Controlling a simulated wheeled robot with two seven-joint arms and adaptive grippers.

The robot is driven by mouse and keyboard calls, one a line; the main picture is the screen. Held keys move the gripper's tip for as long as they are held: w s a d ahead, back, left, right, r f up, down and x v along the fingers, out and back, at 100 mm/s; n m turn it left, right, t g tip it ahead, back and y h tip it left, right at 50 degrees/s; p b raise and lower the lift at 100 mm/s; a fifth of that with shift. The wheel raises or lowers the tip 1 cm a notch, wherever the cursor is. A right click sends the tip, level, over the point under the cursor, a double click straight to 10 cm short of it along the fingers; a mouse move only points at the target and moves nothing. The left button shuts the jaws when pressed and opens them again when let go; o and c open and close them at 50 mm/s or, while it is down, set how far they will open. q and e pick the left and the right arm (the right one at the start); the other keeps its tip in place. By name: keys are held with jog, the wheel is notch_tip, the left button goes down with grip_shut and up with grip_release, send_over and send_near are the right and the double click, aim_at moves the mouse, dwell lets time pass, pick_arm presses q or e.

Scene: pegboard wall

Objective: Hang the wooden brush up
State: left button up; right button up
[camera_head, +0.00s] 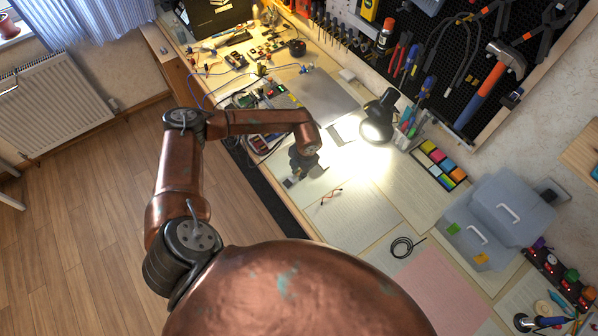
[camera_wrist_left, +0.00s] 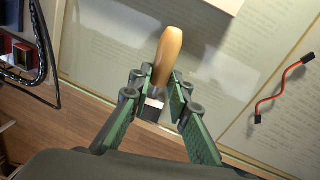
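In the head view my left gripper (camera_head: 303,160) is low over the lit worktable, and the brush is mostly hidden there. The black pegboard (camera_head: 437,98) with hung tools is on the wall at the upper right. My right gripper is not in view.
A black desk lamp (camera_head: 379,116) stands just right of my left gripper. A red cable (camera_head: 331,195) lies nearby. Electronics crowd the table's far left. A hammer (camera_head: 490,82) and pliers hang on the pegboard. A grey-blue toolbox (camera_head: 512,208) stands at the right.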

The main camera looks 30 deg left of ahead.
pick_arm(q)
jog(key=o, duration=0.4)
